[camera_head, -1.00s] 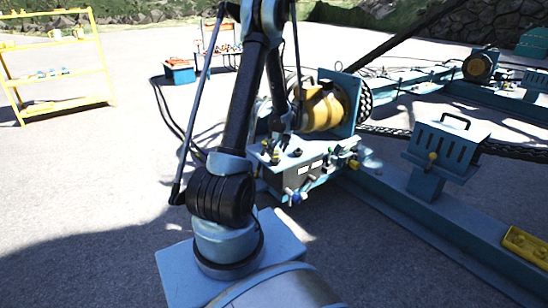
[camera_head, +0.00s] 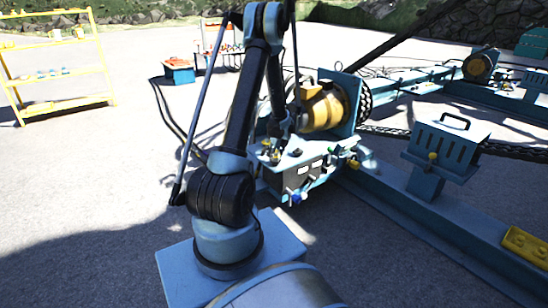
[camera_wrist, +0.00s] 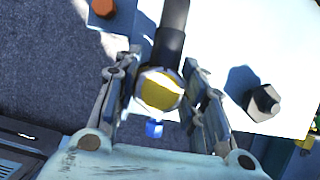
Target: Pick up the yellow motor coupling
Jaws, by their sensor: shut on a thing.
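The yellow motor coupling (camera_wrist: 158,92) shows in the wrist view as a round yellow face with a pale rim, at the end of a dark cylindrical part. My gripper (camera_wrist: 157,80) has one finger on each side of it and is shut on it. Its far side is hidden. In the head view my arm reaches down over the grey-blue control box (camera_head: 304,177), beside the yellow motor (camera_head: 322,108). The gripper and coupling are too small and covered there to make out clearly.
The box top has knobs and a dark bolt-like part (camera_wrist: 262,101) right of my gripper. A vented blue box (camera_head: 446,150) stands on a long blue beam (camera_head: 405,215) at right. A yellow shelf (camera_head: 62,107) stands at far left. Open paved ground lies to the left.

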